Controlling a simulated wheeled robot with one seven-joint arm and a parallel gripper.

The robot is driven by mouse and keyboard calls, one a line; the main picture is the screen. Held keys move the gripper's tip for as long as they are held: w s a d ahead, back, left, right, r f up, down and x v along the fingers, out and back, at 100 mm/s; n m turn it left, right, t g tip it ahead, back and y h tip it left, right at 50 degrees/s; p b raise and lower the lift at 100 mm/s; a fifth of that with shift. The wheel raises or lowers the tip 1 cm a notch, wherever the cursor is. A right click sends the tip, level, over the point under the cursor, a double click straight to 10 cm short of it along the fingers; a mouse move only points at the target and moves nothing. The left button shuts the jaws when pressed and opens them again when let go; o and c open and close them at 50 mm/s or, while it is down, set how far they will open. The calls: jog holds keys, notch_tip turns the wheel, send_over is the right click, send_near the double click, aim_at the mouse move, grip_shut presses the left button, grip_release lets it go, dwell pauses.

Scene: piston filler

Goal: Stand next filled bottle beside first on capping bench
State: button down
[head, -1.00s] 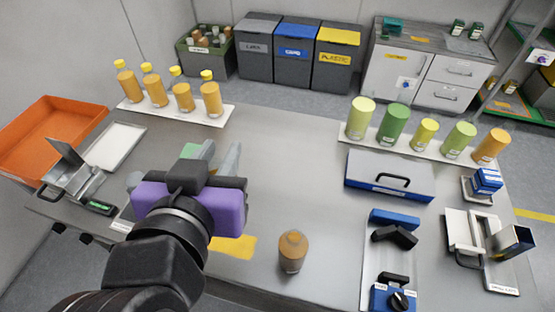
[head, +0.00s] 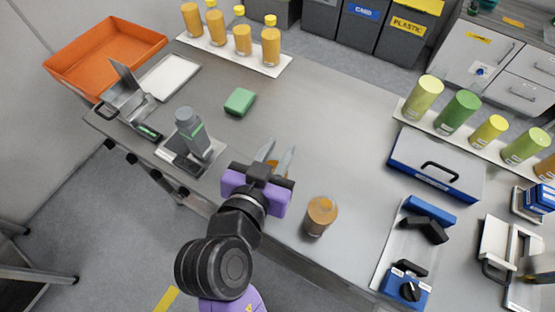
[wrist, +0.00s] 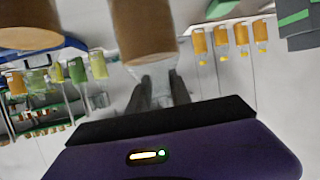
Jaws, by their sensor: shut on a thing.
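An amber-filled bottle (head: 320,216) stands upright near the front edge of the grey bench (head: 310,110), to the right of my gripper. My gripper (head: 275,158) is shut on another amber-brown filled bottle, which shows between its fingers in the wrist view (wrist: 145,35). In the head view the gripper hides most of this held bottle; only a bit of orange shows by the fingers. The standing bottle also appears at the upper left of the wrist view (wrist: 28,32), apart from the held one. I cannot tell whether the held bottle touches the bench.
A grey upright device (head: 192,135) and a green block (head: 239,102) are left of my gripper. A white strip (head: 272,68) carries several yellow-capped bottles at the back. A blue-grey case (head: 437,165) and a tool tray (head: 385,255) lie to the right. The bench middle is clear.

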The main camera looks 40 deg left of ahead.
jog(key=shift+f, duration=2.35)
jog(key=c, duration=1.2)
grip_release()
jog(key=shift+o, duration=0.2)
jog(key=b+v, duration=0.1)
jog(key=v, duration=1.1)
jog(key=shift+b, duration=0.35)
